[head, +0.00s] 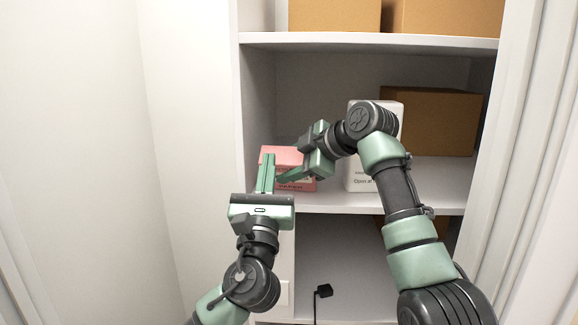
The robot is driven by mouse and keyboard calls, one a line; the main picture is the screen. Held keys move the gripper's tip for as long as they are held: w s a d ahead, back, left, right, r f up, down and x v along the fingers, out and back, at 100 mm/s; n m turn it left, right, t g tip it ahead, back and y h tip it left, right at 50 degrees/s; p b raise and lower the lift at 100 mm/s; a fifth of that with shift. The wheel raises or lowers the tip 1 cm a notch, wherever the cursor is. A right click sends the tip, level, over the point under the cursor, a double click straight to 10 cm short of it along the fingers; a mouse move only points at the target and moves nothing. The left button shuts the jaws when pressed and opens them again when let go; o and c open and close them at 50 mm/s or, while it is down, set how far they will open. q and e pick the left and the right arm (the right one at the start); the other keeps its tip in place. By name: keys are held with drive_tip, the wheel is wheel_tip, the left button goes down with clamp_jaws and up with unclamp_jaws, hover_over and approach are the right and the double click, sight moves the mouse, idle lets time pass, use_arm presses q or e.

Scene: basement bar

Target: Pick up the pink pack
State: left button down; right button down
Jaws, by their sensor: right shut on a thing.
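The pink pack (281,154) sits at the left end of the middle shelf, a box with a pink top and dark printing low on its front. My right gripper (286,178) reaches in from the right with its fingers across the front of the pack and is shut on it. The fingers hide part of the pack. My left gripper (266,160) points up in front of the pack's left side, its fingers together with nothing seen between them. It covers part of the pack's left front.
A white box (359,178) with printing stands on the middle shelf (440,188), partly behind my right arm. A brown carton (432,120) is behind it at right. More cartons (335,15) sit on the upper shelf. Walls close in at left and right.

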drive_tip(key=shift+f, duration=0.35)
use_arm(q)
drive_tip(key=v, duration=0.7)
drive_tip(key=shift+s, duration=0.25)
drive_tip(key=shift+f, duration=0.2)
